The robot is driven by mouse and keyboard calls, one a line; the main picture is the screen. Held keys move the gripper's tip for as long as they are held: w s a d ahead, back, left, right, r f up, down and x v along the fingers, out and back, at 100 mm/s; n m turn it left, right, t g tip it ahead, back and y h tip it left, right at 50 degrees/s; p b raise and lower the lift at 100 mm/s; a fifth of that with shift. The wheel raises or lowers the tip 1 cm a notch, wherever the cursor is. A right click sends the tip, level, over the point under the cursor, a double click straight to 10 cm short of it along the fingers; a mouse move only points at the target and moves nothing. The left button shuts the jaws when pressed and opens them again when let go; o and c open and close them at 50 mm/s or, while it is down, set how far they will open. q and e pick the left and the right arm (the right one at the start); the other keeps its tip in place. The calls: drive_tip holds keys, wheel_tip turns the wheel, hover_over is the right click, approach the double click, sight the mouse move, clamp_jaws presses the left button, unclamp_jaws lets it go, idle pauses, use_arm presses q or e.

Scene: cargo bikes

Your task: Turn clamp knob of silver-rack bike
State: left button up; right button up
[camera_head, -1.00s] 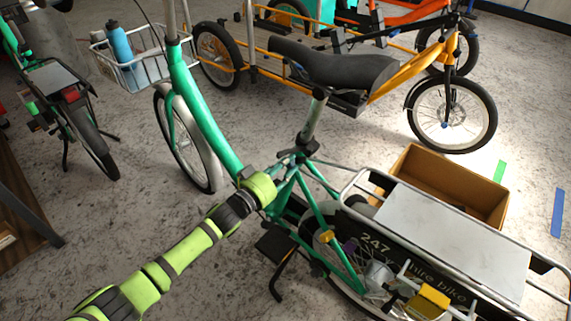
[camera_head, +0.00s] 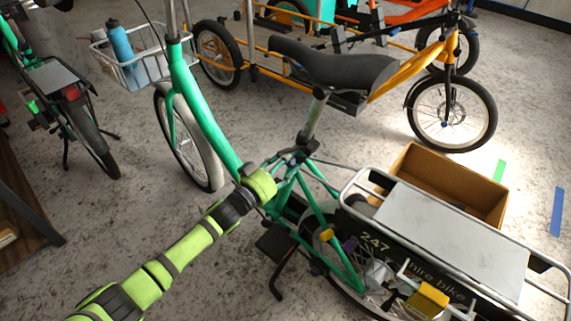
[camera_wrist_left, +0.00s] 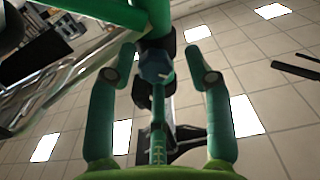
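The silver-rack bike (camera_head: 193,110) is green, with a black saddle and a silver rear rack (camera_head: 455,240) marked 247. My left arm reaches to its seat tube, just below the saddle post. My left gripper (camera_head: 280,166) is at the clamp area there, its fingers small and partly hidden. In the left wrist view, my left gripper (camera_wrist_left: 160,60) is open, with one finger on each side of a dark blue clamp knob (camera_wrist_left: 155,66). Gaps show between the knob and both fingers. My right gripper is not in view.
A cardboard box (camera_head: 425,165) stands on the floor behind the rear rack. A yellow cargo bike (camera_head: 410,72) stands behind, and another green bike (camera_head: 75,105) at left. A wire basket (camera_head: 150,68) with a blue bottle is at the front.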

use_arm(q)
drive_tip(key=shift+s+f, duration=0.1)
drive_tip(key=shift+f, duration=0.1)
drive_tip(key=v, duration=1.2)
drive_tip(key=shift+r, duration=0.15)
